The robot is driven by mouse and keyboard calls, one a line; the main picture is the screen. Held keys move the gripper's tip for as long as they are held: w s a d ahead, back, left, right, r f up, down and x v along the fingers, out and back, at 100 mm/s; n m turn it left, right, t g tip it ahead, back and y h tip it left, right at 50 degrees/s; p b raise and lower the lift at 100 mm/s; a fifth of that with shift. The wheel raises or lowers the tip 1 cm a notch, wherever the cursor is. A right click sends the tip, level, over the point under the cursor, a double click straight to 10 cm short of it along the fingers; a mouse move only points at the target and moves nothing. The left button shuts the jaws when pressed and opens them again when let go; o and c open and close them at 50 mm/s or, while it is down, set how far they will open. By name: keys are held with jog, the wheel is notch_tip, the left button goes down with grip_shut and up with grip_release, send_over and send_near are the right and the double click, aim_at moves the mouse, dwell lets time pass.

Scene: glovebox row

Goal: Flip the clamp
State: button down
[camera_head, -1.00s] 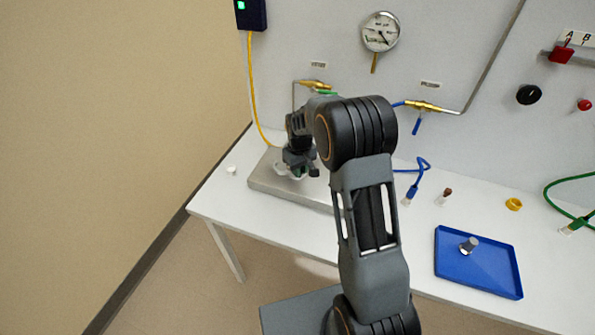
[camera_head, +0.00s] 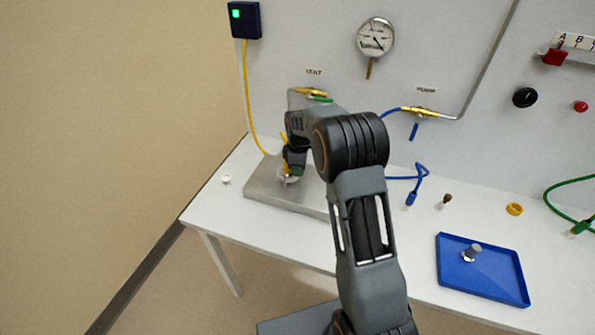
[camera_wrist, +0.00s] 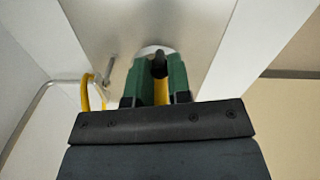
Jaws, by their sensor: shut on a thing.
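My gripper (camera_wrist: 160,82) is shut on a narrow yellow piece (camera_wrist: 160,93) with a dark end, held between its green fingers. This looks like part of the clamp, perhaps its handle; the rest of the clamp is mostly hidden. A white round part (camera_wrist: 152,50) shows just beyond the fingertips. In the head view my gripper (camera_head: 288,174) points down over the grey metal plate (camera_head: 262,192), with a little yellow showing at the fingers. A white part (camera_head: 289,180) shows beneath it on the plate.
A yellow hose (camera_head: 247,100) runs from the dark box (camera_head: 244,20) down behind the plate. It also shows left of my gripper in the wrist view (camera_wrist: 86,95), close to a metal pin (camera_wrist: 108,72). A blue tray (camera_head: 485,275) stands at right.

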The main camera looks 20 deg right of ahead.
jog(key=shift+w+d+n, duration=0.1)
jog(key=shift+w+n, duration=0.1)
jog(key=shift+n, duration=0.3)
jog(key=shift+w, duration=0.1)
jog(key=c, duration=1.2)
grip_release()
jog(key=shift+o, duration=0.7)
notch_tip(320, 180, up, 14)
jog(key=b, duration=0.1)
